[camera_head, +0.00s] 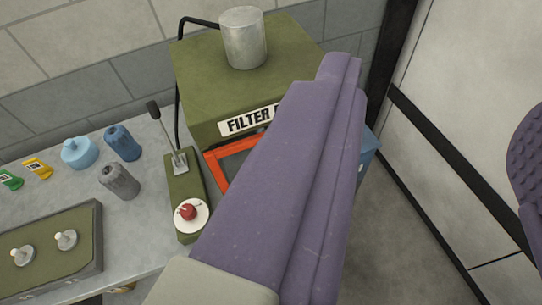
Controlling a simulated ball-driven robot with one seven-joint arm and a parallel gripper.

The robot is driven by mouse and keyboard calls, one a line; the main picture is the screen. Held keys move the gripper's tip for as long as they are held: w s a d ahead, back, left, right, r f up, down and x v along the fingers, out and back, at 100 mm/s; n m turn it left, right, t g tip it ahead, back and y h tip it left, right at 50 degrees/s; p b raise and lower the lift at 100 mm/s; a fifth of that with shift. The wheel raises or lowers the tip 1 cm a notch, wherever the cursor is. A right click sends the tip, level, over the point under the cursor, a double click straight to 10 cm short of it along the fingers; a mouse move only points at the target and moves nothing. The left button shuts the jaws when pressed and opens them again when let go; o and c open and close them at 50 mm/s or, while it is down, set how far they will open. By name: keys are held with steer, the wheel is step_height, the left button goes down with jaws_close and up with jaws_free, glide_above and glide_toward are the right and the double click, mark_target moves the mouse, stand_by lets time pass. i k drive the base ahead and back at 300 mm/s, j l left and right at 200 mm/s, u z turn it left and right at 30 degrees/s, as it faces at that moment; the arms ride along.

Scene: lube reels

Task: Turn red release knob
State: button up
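The red release knob (187,212) sits on a round white dial plate at the near end of a narrow olive control box (184,190). A black-handled lever (168,137) stands at the far end of that box. My gripper (436,110) is open, with one long purple finger across the middle of the view and a bumpy purple pad at the right edge. Nothing shows between the fingers. The knob is left of the purple finger and apart from it in the picture. The finger hides part of the area right of the control box.
A green filter box (235,85) with a metal cylinder (243,38) stands behind. A panel with toggle switches (50,258) is at lower left. Floor shows at right.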

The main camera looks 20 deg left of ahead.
mark_target(187, 211)
steer(key=u, duration=1.1)
steer(key=i+l+u, duration=0.1)
steer(key=i, duration=0.2)
steer(key=i+l+u, duration=0.15)
steer(key=i+l, duration=0.1)
steer(key=i, duration=0.05)
